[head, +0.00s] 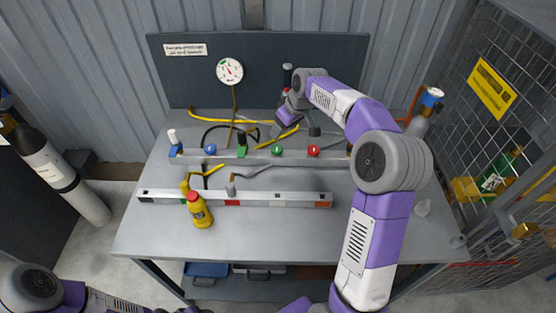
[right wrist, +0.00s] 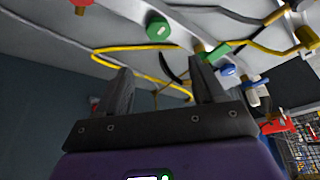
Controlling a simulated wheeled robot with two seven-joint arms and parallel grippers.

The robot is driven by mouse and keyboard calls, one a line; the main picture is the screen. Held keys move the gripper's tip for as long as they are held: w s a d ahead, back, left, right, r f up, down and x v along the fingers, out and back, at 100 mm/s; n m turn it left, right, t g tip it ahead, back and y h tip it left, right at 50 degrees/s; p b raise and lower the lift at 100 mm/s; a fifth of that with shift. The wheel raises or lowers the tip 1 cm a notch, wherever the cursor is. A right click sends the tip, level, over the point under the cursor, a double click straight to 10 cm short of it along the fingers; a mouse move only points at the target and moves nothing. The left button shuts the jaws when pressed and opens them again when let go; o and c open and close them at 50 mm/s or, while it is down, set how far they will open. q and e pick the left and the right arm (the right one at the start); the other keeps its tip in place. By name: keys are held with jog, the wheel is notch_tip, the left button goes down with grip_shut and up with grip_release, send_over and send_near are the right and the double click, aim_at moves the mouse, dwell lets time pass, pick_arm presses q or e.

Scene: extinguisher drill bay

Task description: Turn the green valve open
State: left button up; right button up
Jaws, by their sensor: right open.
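A green block with a black upright handle (head: 241,146) sits on the rear grey rail. A round green knob (head: 277,151) is to its right. In the right wrist view, the round green knob (right wrist: 158,27) and the green block (right wrist: 214,53) show beyond the fingers. I cannot tell for sure which is the valve or how far either is turned. My right gripper (right wrist: 160,78) is open and empty, apart from both. In the head view my right gripper (head: 286,116) is behind the rail, near the back panel, its fingers hard to see. My left gripper is out of view.
The rear rail also carries a blue knob (head: 210,149) and a red knob (head: 313,150). Yellow hoses (head: 203,116) lie behind it. A gauge (head: 230,70) hangs on the back panel. A yellow bottle (head: 201,214) stands by the front rail. The table's front left is clear.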

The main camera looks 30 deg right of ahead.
aim_at(277, 148)
jog(key=b+x, duration=0.1)
jog(key=x, duration=0.2)
jog(key=b+x, duration=0.2)
jog(key=x, duration=0.2)
jog(key=s+b+x, duration=0.1)
jog(key=x, duration=0.3)
jog(key=shift+d+f+b, duration=0.1)
jog(key=shift+f+b, duration=0.05)
jog(key=shift+b, duration=0.2)
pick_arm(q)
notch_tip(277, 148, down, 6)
